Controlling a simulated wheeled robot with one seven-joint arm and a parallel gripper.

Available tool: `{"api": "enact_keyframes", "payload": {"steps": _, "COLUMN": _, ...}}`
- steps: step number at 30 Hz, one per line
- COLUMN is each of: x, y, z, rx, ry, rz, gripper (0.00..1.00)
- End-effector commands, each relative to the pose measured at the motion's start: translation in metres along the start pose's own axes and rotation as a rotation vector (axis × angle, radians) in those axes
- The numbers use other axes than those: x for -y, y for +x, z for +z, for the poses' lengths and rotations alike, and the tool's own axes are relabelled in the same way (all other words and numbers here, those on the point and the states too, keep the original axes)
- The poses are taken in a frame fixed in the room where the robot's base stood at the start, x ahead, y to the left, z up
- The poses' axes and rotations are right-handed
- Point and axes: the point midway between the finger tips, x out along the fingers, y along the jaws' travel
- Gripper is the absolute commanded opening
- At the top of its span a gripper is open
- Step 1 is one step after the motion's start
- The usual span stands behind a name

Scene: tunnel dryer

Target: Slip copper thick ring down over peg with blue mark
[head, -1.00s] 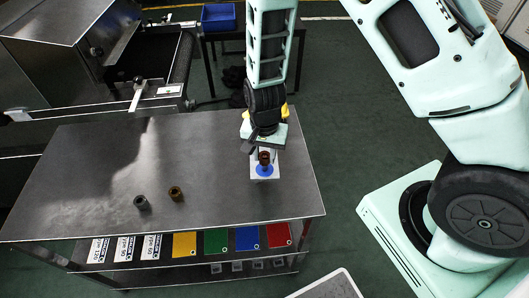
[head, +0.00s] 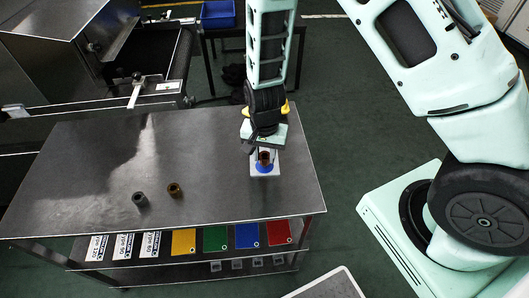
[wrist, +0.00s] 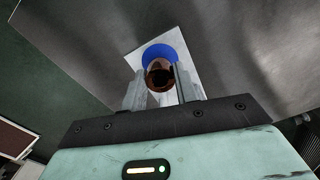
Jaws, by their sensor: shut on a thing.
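A dark copper ring (head: 264,157) is between the fingers of my gripper (head: 263,152), which is shut on it. In the wrist view the ring (wrist: 159,77) sits between the two fingertips (wrist: 161,86) of my gripper. A white plate (head: 255,174) with a round blue mark (head: 265,169) lies below, near the table's right edge. The blue mark (wrist: 168,50) shows partly behind the ring in the wrist view. The peg is hidden by the ring and gripper. I cannot tell whether the ring is around the peg or above it.
A grey ring (head: 140,199) and a brownish ring (head: 174,190) stand on the metal table (head: 90,175), left of the plate. The tabletop between them and the plate is clear. A blue bin (head: 217,14) stands behind.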

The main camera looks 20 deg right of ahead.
Motion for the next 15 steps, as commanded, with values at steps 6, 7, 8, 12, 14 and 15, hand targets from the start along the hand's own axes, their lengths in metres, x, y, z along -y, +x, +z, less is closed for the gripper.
{"api": "enact_keyframes", "payload": {"steps": 6, "x": 0.000, "y": 0.006, "z": 0.000, "rx": 0.000, "ry": 0.000, "rz": 0.000, "gripper": 0.02}}
{"api": "enact_keyframes", "payload": {"steps": 7, "x": 0.000, "y": 0.007, "z": 0.000, "rx": 0.000, "ry": 0.000, "rz": 0.000, "gripper": 0.02}}
{"api": "enact_keyframes", "payload": {"steps": 8, "x": 0.000, "y": 0.007, "z": 0.000, "rx": 0.000, "ry": 0.000, "rz": 0.000, "gripper": 0.02}}
{"api": "enact_keyframes", "payload": {"steps": 12, "x": 0.000, "y": 0.011, "z": 0.000, "rx": 0.000, "ry": 0.000, "rz": 0.000, "gripper": 0.02}}
{"api": "enact_keyframes", "payload": {"steps": 14, "x": 0.000, "y": 0.012, "z": 0.000, "rx": 0.000, "ry": 0.000, "rz": 0.000, "gripper": 0.02}}
{"api": "enact_keyframes", "payload": {"steps": 15, "x": 0.000, "y": 0.013, "z": 0.000, "rx": 0.000, "ry": 0.000, "rz": 0.000, "gripper": 0.02}}
